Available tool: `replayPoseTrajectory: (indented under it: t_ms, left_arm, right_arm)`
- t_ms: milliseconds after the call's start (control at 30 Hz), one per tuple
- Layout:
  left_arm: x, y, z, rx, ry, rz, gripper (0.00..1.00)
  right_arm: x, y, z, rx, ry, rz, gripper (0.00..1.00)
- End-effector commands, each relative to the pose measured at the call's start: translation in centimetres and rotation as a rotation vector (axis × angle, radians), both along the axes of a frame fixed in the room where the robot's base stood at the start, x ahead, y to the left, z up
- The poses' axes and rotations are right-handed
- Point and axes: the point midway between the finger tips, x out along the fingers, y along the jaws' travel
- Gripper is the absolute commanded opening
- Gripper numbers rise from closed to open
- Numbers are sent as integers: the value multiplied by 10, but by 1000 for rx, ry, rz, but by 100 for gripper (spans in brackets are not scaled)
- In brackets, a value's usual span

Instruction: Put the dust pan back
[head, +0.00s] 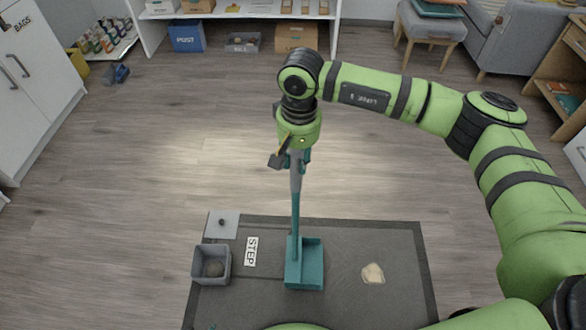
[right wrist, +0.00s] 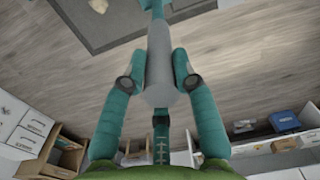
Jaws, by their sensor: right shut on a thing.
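The dust pan (head: 305,262) is teal with a long handle, grey at the top. In the head view its pan is over the dark mat, and its handle rises upright to my right gripper (head: 296,160). I cannot tell whether the pan touches the mat. In the right wrist view the right gripper (right wrist: 160,85) is shut with its teal fingers on both sides of the grey handle (right wrist: 160,50). My left gripper is not in view.
A dark mat (head: 340,300) bears a grey bin (head: 211,264), a "STEP" label (head: 251,251) and a beige scrap (head: 373,274). A white shelf desk (head: 240,12) stands at the back with a blue box (head: 187,36). The wooden floor between is clear.

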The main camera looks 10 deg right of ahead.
Motion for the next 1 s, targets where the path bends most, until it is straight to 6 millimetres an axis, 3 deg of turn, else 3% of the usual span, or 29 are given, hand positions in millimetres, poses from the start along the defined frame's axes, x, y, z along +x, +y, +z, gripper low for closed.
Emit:
replayPoseTrajectory:
  t_ms: [233,467,800,833,867,900,1000]
  left_arm:
    - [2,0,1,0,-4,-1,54]
    - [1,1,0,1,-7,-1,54]
    - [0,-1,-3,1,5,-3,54]
    - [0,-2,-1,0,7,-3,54]
    - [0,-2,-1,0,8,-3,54]
    - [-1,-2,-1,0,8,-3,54]
    - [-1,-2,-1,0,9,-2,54]
  right_arm:
    - [4,8,-13,-1,1,-1,0]
    - [3,8,-44,0,1,-2,0]
    - [4,8,-50,0,-1,-1,0]
    - [3,7,-50,-1,0,-1,33]
    - [3,7,-49,-1,0,-1,45]
    - [3,7,-49,-1,1,-1,52]
    - [3,7,-49,-1,1,-1,52]
